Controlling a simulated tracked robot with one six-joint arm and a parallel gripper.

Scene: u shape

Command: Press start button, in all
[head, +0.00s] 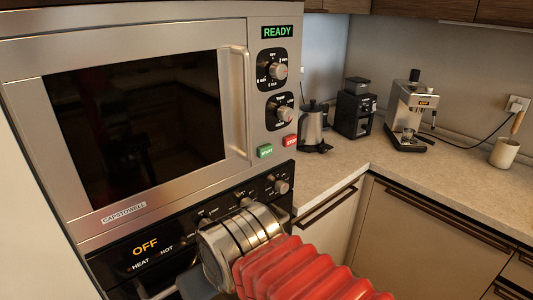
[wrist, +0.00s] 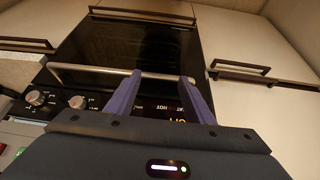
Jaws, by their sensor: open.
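The green start button (head: 265,151) is on the microwave's (head: 150,210) right-hand panel, below two dials, in the head view. A red stop button (head: 290,141) is just right of it. The microwave display (head: 277,32) reads READY and its door is shut. In the wrist view, a small green patch (wrist: 21,152) shows at the lower left edge, beside part of a red one. My gripper (wrist: 160,78) is open, with two blue-purple fingers apart and nothing between them but the view of the oven front. It is away from the start button, lower down by the oven.
The black oven panel (head: 150,245) below the microwave reads OFF and has several knobs. The oven handle (wrist: 100,72) crosses behind my fingers in the wrist view. A kettle (head: 312,125), coffee grinder (head: 354,108) and espresso machine (head: 410,105) stand on the counter (head: 380,157).

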